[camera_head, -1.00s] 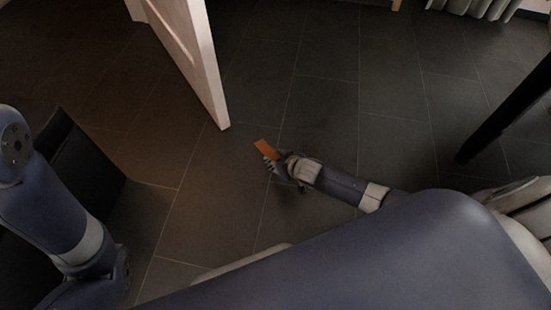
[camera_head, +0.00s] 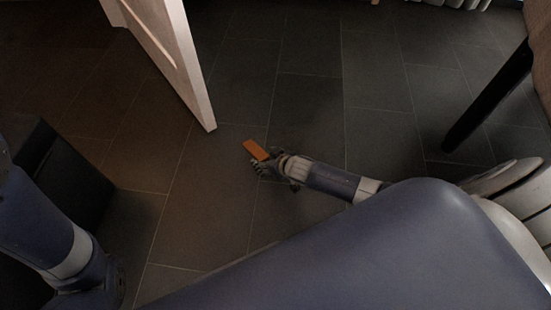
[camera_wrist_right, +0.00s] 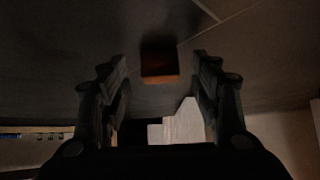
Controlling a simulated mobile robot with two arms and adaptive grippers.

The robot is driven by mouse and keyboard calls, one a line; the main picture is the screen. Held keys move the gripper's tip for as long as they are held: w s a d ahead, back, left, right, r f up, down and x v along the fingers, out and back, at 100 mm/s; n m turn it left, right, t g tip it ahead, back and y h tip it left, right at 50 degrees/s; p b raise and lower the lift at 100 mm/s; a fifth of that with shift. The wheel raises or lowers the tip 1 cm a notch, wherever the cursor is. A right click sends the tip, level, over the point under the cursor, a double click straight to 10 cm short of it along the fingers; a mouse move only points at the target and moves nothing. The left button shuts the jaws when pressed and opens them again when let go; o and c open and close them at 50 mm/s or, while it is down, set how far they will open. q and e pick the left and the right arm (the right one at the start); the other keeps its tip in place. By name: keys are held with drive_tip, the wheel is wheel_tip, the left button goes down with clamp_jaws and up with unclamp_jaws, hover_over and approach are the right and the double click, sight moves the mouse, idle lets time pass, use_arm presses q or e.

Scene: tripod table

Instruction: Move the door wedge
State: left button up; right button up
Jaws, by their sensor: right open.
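The door wedge (camera_head: 256,150) is a small orange block on the dark tiled floor, near the bottom corner of the white door (camera_head: 190,75). My right gripper (camera_head: 262,168) is open, low over the floor just in front of the wedge. In the right wrist view, the wedge (camera_wrist_right: 159,66) shows beyond the two spread fingers (camera_wrist_right: 160,85), centred between them, and nothing is held. Whether the fingers touch the wedge cannot be told. My left arm shows at the left edge of the head view, but its gripper is out of view.
The white door stands ajar behind the wedge, with bare floor (camera_head: 310,110) to its right. A dark leg (camera_head: 490,100) of furniture slants at the right. A black panel-like object (camera_head: 70,180) stands at the left.

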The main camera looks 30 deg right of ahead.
drive_tip(key=v, duration=1.1)
idle(0.4)
